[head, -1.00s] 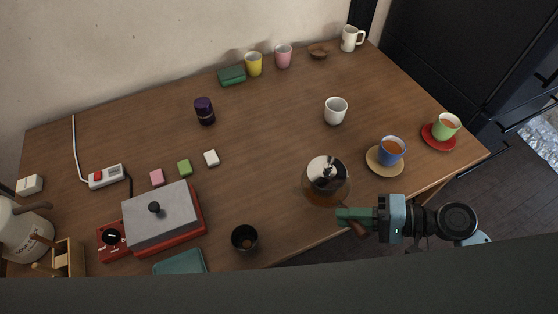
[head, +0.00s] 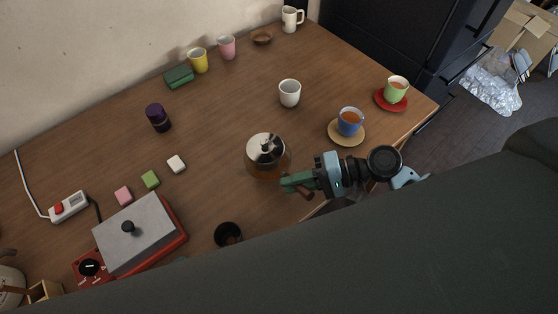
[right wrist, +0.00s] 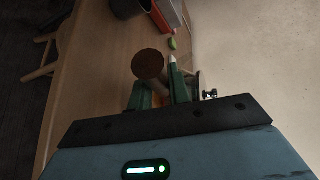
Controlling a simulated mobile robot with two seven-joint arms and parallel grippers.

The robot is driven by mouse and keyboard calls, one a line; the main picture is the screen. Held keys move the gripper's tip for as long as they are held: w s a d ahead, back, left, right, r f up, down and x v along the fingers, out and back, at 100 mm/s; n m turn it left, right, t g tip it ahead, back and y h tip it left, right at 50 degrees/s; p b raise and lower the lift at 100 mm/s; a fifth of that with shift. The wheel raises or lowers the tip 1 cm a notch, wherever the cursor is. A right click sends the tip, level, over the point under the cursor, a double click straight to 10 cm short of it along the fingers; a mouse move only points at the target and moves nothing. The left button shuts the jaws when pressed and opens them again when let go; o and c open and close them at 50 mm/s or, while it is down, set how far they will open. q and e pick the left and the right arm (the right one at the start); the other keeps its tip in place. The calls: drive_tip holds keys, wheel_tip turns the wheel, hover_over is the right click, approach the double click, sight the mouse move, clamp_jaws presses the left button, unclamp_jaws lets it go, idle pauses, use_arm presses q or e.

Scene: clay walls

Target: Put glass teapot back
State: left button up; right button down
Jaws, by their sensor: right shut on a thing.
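The glass teapot (head: 266,168) has a shiny metal lid and amber liquid low inside. It is in the middle of the head view, near the table's front edge. My right gripper (head: 288,183) is at its near right side, with its green fingers shut on the teapot's brown handle (head: 304,194). I cannot tell whether the teapot's base touches the table. In the right wrist view, a round brown piece shows by the green fingers (right wrist: 160,93); the teapot's glass is not clear there. My left gripper is not in view.
A white cup (head: 289,93) stands behind the teapot. A blue cup (head: 350,121) on a tan saucer and a green cup (head: 397,88) on a red saucer stand right. A black cup (head: 228,234) and a red appliance (head: 158,252) with a grey lid are left.

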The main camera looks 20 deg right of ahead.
sight(280, 156)
drive_tip(key=w, duration=0.8)
drive_tip(key=shift+w+a+f, duration=0.25)
drive_tip(key=shift+a+f, duration=0.05)
drive_tip(key=shift+f, duration=1.8)
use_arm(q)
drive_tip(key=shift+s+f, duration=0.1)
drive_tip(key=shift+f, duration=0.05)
use_arm(e)
drive_tip(key=shift+f, duration=0.1)
drive_tip(key=shift+f+b, duration=0.15)
drive_tip(key=shift+b, duration=0.15)
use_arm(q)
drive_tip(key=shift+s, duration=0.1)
use_arm(e)
drive_tip(key=c, duration=1.3)
unclamp_jaws()
